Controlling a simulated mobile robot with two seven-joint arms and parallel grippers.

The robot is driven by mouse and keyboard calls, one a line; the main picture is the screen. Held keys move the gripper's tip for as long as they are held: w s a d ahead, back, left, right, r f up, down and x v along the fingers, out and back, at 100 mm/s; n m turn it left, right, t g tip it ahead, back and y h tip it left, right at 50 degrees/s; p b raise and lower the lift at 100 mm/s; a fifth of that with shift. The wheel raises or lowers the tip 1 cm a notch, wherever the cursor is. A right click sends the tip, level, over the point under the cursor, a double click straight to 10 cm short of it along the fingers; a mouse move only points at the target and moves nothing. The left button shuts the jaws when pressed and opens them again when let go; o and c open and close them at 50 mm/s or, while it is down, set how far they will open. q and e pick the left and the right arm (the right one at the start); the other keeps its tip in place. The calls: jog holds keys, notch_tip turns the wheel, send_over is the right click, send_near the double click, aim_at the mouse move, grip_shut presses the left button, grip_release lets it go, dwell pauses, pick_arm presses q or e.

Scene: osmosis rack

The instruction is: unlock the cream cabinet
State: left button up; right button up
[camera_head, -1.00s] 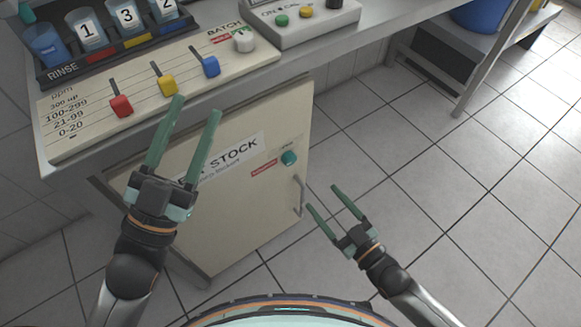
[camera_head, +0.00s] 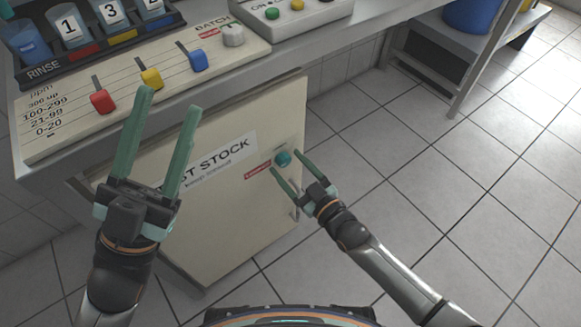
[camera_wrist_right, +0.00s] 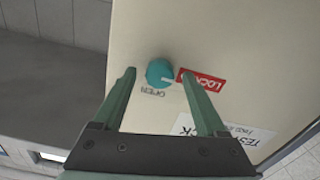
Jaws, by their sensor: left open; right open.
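The cream cabinet (camera_head: 235,215) stands under the bench, its door shut, with a "TEST STOCK" label (camera_head: 215,160). A teal knob (camera_head: 283,158) sits near the door's upper right, beside a red "LOCKED" label (camera_head: 258,170). In the right wrist view the knob (camera_wrist_right: 160,72) shows a white mark on the side facing the red label (camera_wrist_right: 203,80); "OPEN" is printed beside it. My right gripper (camera_head: 284,161) is open, its fingers on either side of the knob in the picture; contact is not visible. My left gripper (camera_head: 169,98) is open and empty in front of the bench's slider panel.
The bench panel (camera_head: 130,125) carries red, yellow and blue sliders and a white knob (camera_head: 232,35). Numbered beakers (camera_head: 70,27) stand at the back left. The tiled floor at right is clear.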

grip_shut()
dwell(0.6)
